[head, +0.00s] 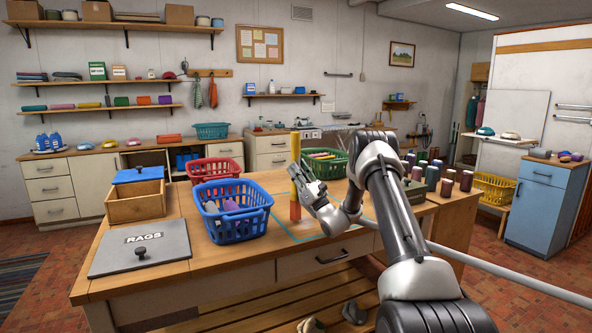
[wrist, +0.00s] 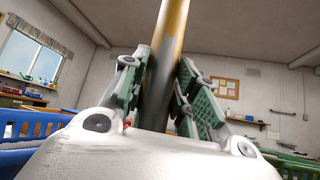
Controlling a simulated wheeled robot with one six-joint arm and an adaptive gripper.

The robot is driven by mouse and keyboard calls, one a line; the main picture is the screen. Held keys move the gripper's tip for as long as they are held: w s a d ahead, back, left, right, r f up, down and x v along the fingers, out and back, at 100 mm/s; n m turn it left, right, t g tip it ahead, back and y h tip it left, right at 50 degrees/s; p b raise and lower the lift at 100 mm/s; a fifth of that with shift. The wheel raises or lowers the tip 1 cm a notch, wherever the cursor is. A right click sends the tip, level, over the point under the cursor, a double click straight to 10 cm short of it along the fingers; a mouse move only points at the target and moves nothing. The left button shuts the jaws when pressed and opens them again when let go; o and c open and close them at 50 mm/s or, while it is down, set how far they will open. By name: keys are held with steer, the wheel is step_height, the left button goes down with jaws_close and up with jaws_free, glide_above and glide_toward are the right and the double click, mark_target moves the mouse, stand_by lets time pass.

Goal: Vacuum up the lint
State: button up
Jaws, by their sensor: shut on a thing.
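My gripper (head: 303,184) is shut on an upright yellow and orange stick (head: 295,148), perhaps a vacuum wand, above the wooden workbench. In the wrist view, the green finger pads of my gripper (wrist: 163,88) stand on both sides of the stick (wrist: 172,30), which looks grey and yellow there. The stick's lower end is near the bench top, inside a thin blue outline (head: 290,242); I cannot tell whether it touches. I cannot make out any lint. A long grey hose or pole (head: 480,262) runs from behind my arm to the lower right.
A blue basket (head: 235,228) with contents stands just left of the stick, a red basket (head: 212,168) behind it. A green basket (head: 322,162) is behind my gripper. A grey RAGS lid (head: 140,262) lies at left.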

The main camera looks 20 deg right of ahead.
steer(key=shift+s+d, duration=1.4)
steer(key=shift+s, duration=1.5)
steer(key=shift+w+d, duration=1.25)
steer(key=shift+w, duration=3.45)
steer(key=shift+s+d, duration=1.45)
steer(key=shift+s, duration=3.05)
steer(key=shift+w, duration=4.7)
steer(key=shift+a+r, duration=0.2)
steer(key=shift+r, duration=2.7)
